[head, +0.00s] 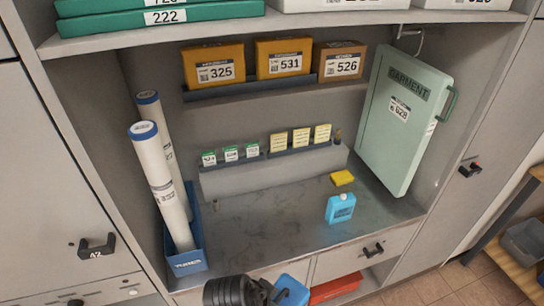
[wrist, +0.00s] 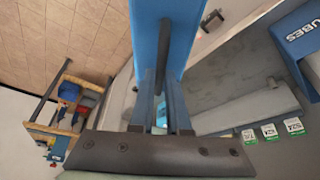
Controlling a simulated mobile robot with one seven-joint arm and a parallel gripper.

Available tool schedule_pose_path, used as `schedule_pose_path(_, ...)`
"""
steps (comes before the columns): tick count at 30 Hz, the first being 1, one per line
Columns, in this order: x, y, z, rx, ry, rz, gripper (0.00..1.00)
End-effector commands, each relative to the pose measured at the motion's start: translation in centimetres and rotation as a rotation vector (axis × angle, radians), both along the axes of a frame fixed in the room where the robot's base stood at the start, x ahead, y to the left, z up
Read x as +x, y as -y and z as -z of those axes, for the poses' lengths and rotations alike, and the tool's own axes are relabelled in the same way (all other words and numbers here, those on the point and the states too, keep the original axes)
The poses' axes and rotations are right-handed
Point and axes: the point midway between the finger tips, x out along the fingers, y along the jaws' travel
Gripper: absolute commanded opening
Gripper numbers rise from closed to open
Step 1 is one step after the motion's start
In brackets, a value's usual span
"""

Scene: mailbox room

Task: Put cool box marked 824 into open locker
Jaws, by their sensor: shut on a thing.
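My gripper (wrist: 161,88) is shut on the dark handle of a blue box (wrist: 147,35), which fills the top middle of the wrist view. I take this to be the cool box; no number shows on the faces in sight. In the head view part of a blue thing (head: 292,291) shows beside my black wrist at the bottom edge, apparently the same box. Most of it is cut off. No open locker can be made out for certain; the locker door marked 42 (head: 60,190) at the left is shut.
A light blue labelled container (head: 340,209) and a yellow item (head: 342,178) stand on the counter (head: 270,225). A blue tube bin (head: 188,255) is at left. A green garment case (head: 403,120) hangs at right. A red box (head: 337,288) lies below the counter.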

Motion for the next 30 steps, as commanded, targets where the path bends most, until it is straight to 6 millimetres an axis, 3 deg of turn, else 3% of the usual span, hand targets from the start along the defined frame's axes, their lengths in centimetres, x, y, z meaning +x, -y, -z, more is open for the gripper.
schedule_pose_path(3,-1.8,0.3,2.3,-0.001,0.003,-0.200,0.00)
schedule_pose_path(12,-4.6,0.4,3.9,-0.001,0.007,-0.579,0.00)
schedule_pose_path(18,-5.4,0.4,4.0,-0.002,0.007,-0.676,0.00)
schedule_pose_path(30,-5.5,0.4,4.0,-0.002,0.005,-0.686,0.00)
